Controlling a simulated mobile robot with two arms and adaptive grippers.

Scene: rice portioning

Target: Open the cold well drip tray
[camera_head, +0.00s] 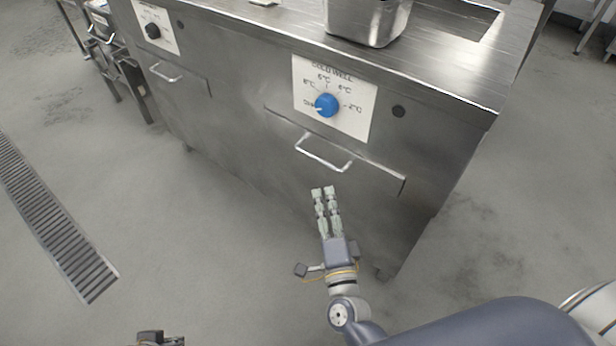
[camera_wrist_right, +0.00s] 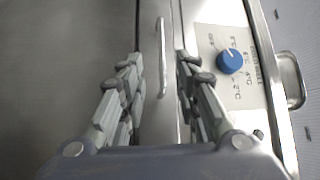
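The cold well drip tray (camera_head: 361,167) is a steel drawer front under the cold well panel, with a light bar handle (camera_head: 322,155) at its upper middle. It looks shut, nearly flush with the cabinet. My right gripper (camera_head: 324,190) is just below and in front of the handle, apart from it. In the right wrist view the handle (camera_wrist_right: 162,58) lies ahead, between the directions of the two spread fingers (camera_wrist_right: 158,68). Nothing is between the fingers. Only a small part of my left gripper (camera_head: 160,338) shows at the bottom edge, and its fingers cannot be made out.
The cold well panel (camera_head: 358,120) with a blue knob (camera_head: 326,105) is above the drawer. A second drawer with a handle (camera_head: 165,74) is farther left. A steel pan (camera_head: 366,24) is on the counter. A floor drain grate (camera_head: 52,222) lies left. The floor before the cabinet is clear.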

